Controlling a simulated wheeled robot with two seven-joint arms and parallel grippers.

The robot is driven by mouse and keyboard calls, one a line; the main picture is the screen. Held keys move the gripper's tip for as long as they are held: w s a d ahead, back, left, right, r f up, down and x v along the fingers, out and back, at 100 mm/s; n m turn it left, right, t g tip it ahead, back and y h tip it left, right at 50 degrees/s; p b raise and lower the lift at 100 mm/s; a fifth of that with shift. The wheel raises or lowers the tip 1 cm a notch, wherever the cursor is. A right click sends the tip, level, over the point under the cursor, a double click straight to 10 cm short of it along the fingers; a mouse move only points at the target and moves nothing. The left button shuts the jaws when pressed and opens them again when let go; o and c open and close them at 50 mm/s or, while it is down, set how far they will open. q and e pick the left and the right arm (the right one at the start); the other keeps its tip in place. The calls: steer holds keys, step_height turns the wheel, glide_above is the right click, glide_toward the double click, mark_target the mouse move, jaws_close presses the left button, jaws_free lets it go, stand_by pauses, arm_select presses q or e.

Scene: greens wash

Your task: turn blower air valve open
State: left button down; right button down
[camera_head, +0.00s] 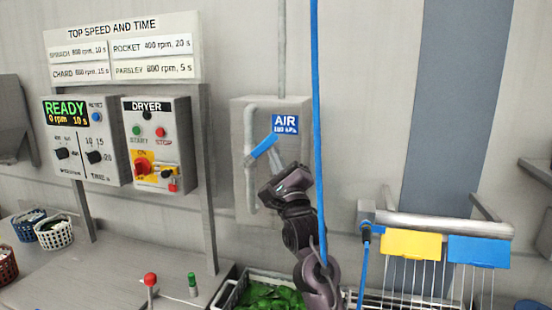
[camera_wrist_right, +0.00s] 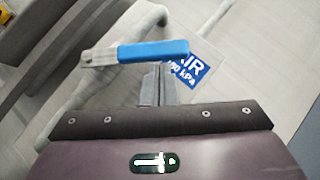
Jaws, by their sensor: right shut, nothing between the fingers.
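The air valve's lever has a blue grip (camera_head: 263,146) and sits on a grey pipe beside the blue AIR sign (camera_head: 285,124). In the head view the lever slants up to the right, across the vertical pipe. In the right wrist view the blue grip (camera_wrist_right: 153,51) lies crosswise just beyond my fingertips, with its bare metal end at left. My right gripper (camera_head: 273,152) is shut and empty, its fingertips (camera_wrist_right: 157,75) at the lower side of the grip. I cannot tell whether they touch it. My left gripper is not in view.
A blue hose (camera_head: 317,100) hangs just right of my right gripper. The dryer box (camera_head: 158,140) is to the left. A crate of greens (camera_head: 228,294) sits below my arm. A grey rail with yellow (camera_head: 412,244) and blue (camera_head: 478,251) plates is at right.

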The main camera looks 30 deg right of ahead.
mark_target(268, 143)
steer(key=shift+r, duration=0.1)
steer(key=r+n+y+p, duration=0.1)
steer(key=p, duration=0.1)
steer(key=r+n+g+y+p, duration=0.1)
steer(key=r+n+p, duration=0.1)
steer(key=n+p, duration=0.1)
steer(key=shift+w+a+y+p, duration=0.35)
steer(key=shift+w+y, duration=0.05)
steer(key=shift+w+a+r+p, duration=0.3)
steer(key=shift+p, duration=0.2)
steer(key=shift+w+a+r+p, duration=0.4)
steer(key=shift+w+a+r, duration=0.2)
steer(key=shift+w, duration=0.2)
